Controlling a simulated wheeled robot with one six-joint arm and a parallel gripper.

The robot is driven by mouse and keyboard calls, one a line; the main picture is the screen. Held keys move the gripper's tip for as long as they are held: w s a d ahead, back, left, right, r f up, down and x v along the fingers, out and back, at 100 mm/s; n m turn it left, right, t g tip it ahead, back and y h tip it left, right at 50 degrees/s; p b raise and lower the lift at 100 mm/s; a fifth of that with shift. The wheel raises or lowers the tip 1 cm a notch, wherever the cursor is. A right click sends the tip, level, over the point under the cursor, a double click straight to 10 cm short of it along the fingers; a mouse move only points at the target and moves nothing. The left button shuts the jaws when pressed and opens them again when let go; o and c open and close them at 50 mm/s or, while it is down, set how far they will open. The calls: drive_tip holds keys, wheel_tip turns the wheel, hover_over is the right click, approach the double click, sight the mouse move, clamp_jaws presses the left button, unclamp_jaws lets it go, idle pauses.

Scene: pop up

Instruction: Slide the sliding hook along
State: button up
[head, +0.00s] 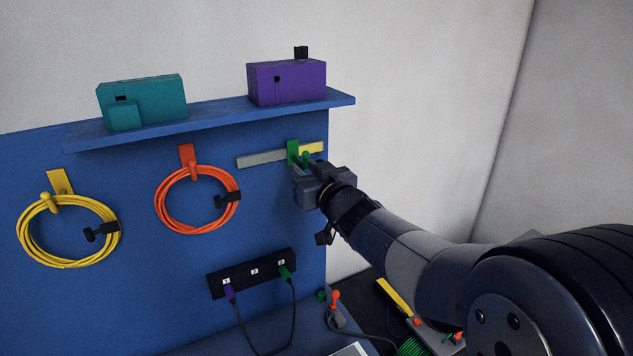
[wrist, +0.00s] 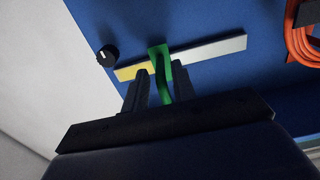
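The green sliding hook (head: 292,152) sits on a straight rail (head: 262,158) on the blue board. The rail is grey to the left of the hook and yellow (head: 312,148) to its right. My gripper (head: 304,168) is at the hook from the front. In the wrist view, the hook's plate (wrist: 160,54) is on the rail near its yellow end, and its green stem comes down between the two fingers of my gripper (wrist: 160,75). The fingers are apart, with a gap visible on the left side of the stem. Contact on the right side is unclear.
A shelf (head: 220,116) with a teal box (head: 160,97) and a purple box (head: 290,83) is above the rail. An orange cable coil (head: 160,213) and a yellow coil (head: 27,243) hang left. A black socket strip (head: 252,271) is below. A black knob shows in the wrist view (wrist: 108,55).

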drive_tip(key=shift+w+a, duration=0.2)
drive_tip(key=shift+w, duration=0.2)
drive_tip(key=shift+c, duration=0.3)
drive_tip(key=shift+s, duration=0.1)
clamp_jaws()
drive_tip(key=shift+d, duration=0.15)
drive_tip(key=shift+w+d+r+p, duration=0.1)
drive_tip(key=shift+w+d+p, duration=0.15)
drive_tip(key=shift+d+p, duration=0.3)
drive_tip(key=shift+w+d+p, duration=0.25)
drive_tip(key=shift+d+p, duration=0.25)
drive_tip(key=shift+o, duration=1.5)
unclamp_jaws()
drive_tip(key=b+v, duration=0.1)
drive_tip(key=v, duration=0.9)
drive_tip(key=shift+s, duration=0.4)
drive_tip(key=shift+w, duration=0.15)
